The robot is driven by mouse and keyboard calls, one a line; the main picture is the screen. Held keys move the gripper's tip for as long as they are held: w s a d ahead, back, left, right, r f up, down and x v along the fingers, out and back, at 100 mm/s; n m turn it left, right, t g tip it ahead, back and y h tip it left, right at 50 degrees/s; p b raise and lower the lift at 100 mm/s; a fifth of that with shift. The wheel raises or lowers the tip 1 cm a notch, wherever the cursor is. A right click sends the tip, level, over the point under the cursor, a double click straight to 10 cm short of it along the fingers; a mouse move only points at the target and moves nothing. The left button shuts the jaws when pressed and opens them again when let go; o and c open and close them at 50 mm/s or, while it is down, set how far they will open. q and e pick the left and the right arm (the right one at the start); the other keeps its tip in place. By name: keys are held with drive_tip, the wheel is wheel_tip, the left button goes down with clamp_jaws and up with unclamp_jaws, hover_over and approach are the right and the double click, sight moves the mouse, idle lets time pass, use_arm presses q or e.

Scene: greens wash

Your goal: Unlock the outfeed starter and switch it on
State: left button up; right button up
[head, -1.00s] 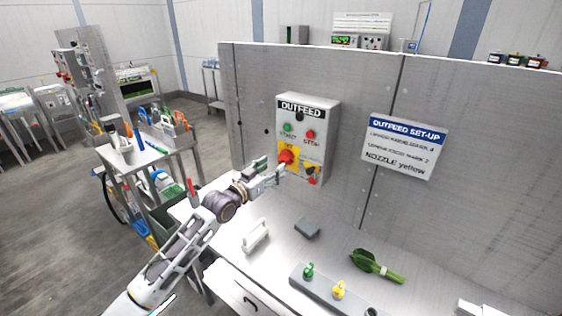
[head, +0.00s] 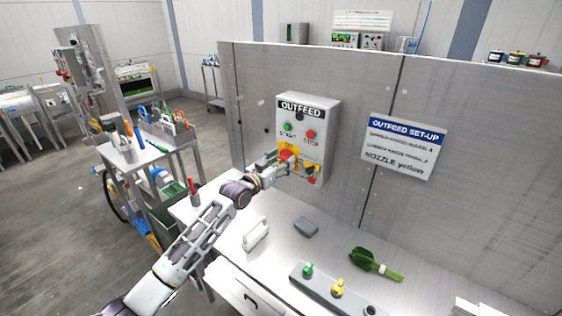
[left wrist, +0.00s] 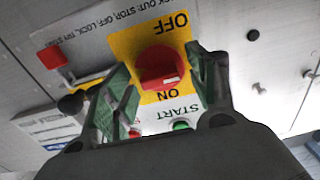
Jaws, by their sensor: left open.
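The grey OUTFEED starter box (head: 318,122) is on the upright metal panel. In the left wrist view, seen upside down, its red rotary knob (left wrist: 160,68) sits on a yellow OFF/ON plate (left wrist: 128,45). My left gripper (head: 284,163) is open at the box, with its green-padded fingers (left wrist: 163,75) on either side of the knob. I cannot tell whether they touch it. Beside the plate are a black ball-like part (left wrist: 70,103) and a small red block (left wrist: 52,57); whether the block is a padlock is unclear. My right gripper is out of view.
Green START (head: 288,127) and red STOP (head: 310,134) buttons are above the knob. An OUTFEED SET-UP sign (head: 403,146) is to the right. The bench below holds a white handle (head: 256,234), a grey block (head: 306,227), leafy greens (head: 375,263) and a grey strip with coloured knobs (head: 325,286).

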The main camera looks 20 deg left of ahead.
use_arm(q)
drive_tip(key=shift+c, duration=0.5)
drive_tip(key=c, duration=0.9)
